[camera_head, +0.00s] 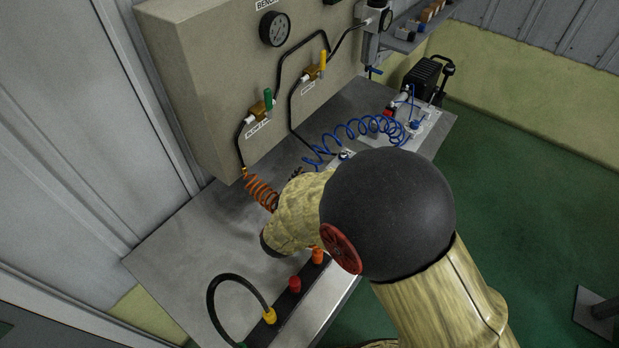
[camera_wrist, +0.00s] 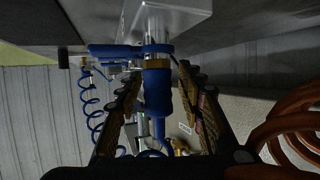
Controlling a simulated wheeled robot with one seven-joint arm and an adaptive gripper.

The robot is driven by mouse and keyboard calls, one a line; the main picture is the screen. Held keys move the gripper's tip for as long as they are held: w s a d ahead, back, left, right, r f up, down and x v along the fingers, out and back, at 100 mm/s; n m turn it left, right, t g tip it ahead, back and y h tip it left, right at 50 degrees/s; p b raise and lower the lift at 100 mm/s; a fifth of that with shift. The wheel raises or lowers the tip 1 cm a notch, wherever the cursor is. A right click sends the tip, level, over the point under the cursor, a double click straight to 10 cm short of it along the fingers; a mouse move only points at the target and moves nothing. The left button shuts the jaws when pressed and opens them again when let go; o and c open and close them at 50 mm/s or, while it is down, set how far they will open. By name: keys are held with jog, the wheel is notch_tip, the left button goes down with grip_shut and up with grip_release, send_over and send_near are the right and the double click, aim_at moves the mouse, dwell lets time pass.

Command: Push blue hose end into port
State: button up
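The blue hose end (camera_wrist: 158,92) is in the middle of the wrist view, a blue fitting with a brass ring at its top and a tapered tail. It lines up with a metal port (camera_wrist: 155,28) on a pale block; I cannot tell how far in it sits. My gripper (camera_wrist: 160,76) has one finger on each side of the fitting, its tips very close to it. Narrow gaps show along the fingers, and contact at the tips is unclear. In the head view my own arm hides the gripper and hose end. The blue coiled hose (camera_head: 365,127) runs across the bench.
An orange coiled hose (camera_head: 261,193) hangs left of my arm and shows close at right in the wrist view (camera_wrist: 300,125). A panel (camera_head: 205,75) with a gauge and valves stands behind the bench (camera_head: 190,235). A dark strip with colored caps (camera_head: 288,300) lies in front.

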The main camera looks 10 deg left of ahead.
jog(key=v, duration=1.1)
jog(key=shift+f, duration=0.15)
dwell(0.3)
